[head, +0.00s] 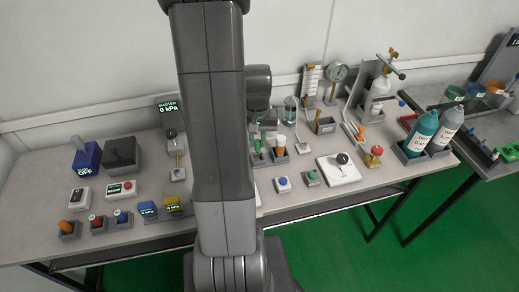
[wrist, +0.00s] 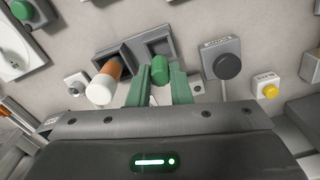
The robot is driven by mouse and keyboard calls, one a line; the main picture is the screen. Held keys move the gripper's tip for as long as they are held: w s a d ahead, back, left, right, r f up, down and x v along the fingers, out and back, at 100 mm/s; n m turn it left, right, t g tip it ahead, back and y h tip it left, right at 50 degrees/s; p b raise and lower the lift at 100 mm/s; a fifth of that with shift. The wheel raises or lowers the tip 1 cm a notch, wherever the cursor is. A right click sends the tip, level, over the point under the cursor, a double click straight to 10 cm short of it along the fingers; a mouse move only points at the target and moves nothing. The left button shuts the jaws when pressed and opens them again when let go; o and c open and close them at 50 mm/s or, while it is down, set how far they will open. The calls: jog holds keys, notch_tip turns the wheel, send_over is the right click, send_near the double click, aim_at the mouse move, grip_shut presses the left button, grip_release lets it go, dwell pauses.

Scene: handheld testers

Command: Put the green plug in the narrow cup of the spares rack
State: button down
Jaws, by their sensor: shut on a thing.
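The green plug (wrist: 160,68) is between the green fingertips of my gripper (wrist: 159,88), which is shut on it. Just beyond it in the wrist view is a dark grey holder with two square cups, seemingly the spares rack (wrist: 163,37). The plug overlaps the near side of the right-hand cup, which looks empty. I cannot tell whether its lower end is inside. The left-hand cup holds a leaning orange cylinder with a white end (wrist: 106,80). In the head view this cylinder (head: 280,143) stands right of the green fingers; my arm hides much around it.
In the wrist view a dark round knob on a grey box (wrist: 228,65) and a yellow button on a white box (wrist: 270,91) stand to the right. A small white fitting (wrist: 77,84) is at left.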

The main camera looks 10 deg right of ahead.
aim_at(258, 148)
jog(key=shift+f, duration=2)
jog(key=shift+f, duration=0.1)
jog(key=shift+f+b, duration=0.15)
jog(key=shift+b, duration=0.15)
jog(key=c, duration=1.3)
grip_release()
notch_tip(258, 148, up, 13)
jog(key=shift+f+p, duration=0.2)
jog(key=shift+p, duration=0.45)
